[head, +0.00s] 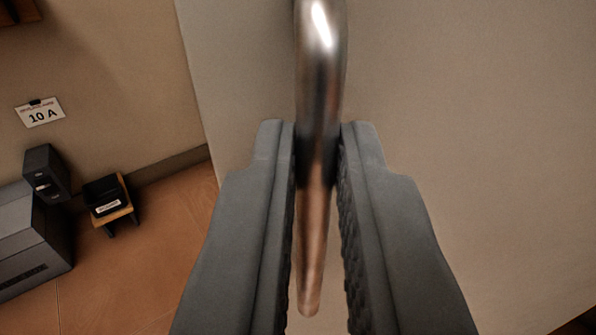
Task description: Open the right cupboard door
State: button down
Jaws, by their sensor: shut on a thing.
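A shiny metal bar handle (321,70) runs from the top of the view down between the fingers of my gripper (319,155). My gripper is shut on the handle, with one dark grey finger on each side of it. The handle's lower end shows between the fingers. Behind it is a plain beige-grey panel (460,130), which looks like the cupboard door. Its left edge shows left of my gripper. Whether the door stands open or closed cannot be told from this view.
A "10 A" sign (40,113) hangs on the wall. Some floor between them and the panel is clear.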

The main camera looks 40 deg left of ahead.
jog(key=s+d+n+y, duration=0.1)
jog(key=s+d, duration=0.2)
jog(key=d, duration=0.4)
jog(key=s+d+n+g+y, duration=0.1)
jog(key=s+d, duration=0.3)
jog(key=d, duration=0.4)
jog(key=shift+r+g, duration=0.15)
jog(key=shift+g, duration=0.15)
jog(key=c, duration=1.5)
grip_release()
jog(key=shift+w+a, duration=0.1)
jog(key=shift+w, duration=0.05)
jog(key=shift+s, duration=0.2)
jog(key=v, duration=1.7)
